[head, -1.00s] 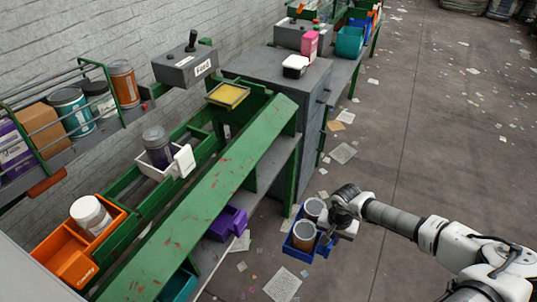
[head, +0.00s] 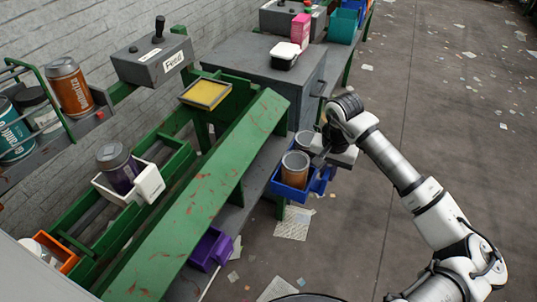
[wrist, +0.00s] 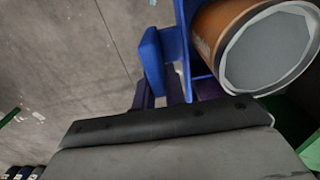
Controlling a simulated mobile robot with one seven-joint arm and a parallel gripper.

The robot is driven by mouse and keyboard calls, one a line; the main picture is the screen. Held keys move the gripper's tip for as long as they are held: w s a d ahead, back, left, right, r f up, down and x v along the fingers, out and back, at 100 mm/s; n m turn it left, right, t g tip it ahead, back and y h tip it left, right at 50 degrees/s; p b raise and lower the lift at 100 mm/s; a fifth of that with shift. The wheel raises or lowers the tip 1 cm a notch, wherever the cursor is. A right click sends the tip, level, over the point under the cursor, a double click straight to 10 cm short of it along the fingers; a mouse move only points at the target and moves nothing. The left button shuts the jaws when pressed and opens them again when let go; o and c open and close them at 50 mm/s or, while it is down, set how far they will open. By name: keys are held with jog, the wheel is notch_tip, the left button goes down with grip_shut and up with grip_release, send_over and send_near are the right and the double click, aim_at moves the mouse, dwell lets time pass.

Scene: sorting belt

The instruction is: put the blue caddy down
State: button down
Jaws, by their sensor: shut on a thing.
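The blue caddy (head: 289,190) is at the right end of the green bench in the head view, beside the lower shelf. It looks roughly level; I cannot tell whether it touches the shelf. It holds an orange-brown can (head: 295,170) with a grey lid and a second can (head: 304,143) behind it. My gripper (head: 322,158) is shut on the caddy at its right side. In the wrist view the caddy's blue wall and handle (wrist: 152,58) show at the jaws, with the orange-brown can (wrist: 212,35) beside them. The caddy's underside is hidden.
The green sloping bench (head: 205,200) runs along the left, with a grey lower shelf (head: 262,165) under it. A purple bin (head: 210,249) sits on that shelf. A grey cabinet (head: 262,60) stands behind. Open floor (head: 440,130) with scattered paper lies to the right.

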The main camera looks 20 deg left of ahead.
jog(key=a+p, duration=0.5)
jog(key=a, duration=1)
jog(key=shift+w, duration=0.25)
jog(key=shift+f, duration=0.1)
jog(key=shift+f+b, duration=0.65)
jog(key=shift+b, duration=0.25)
jog(key=shift+s, duration=0.1)
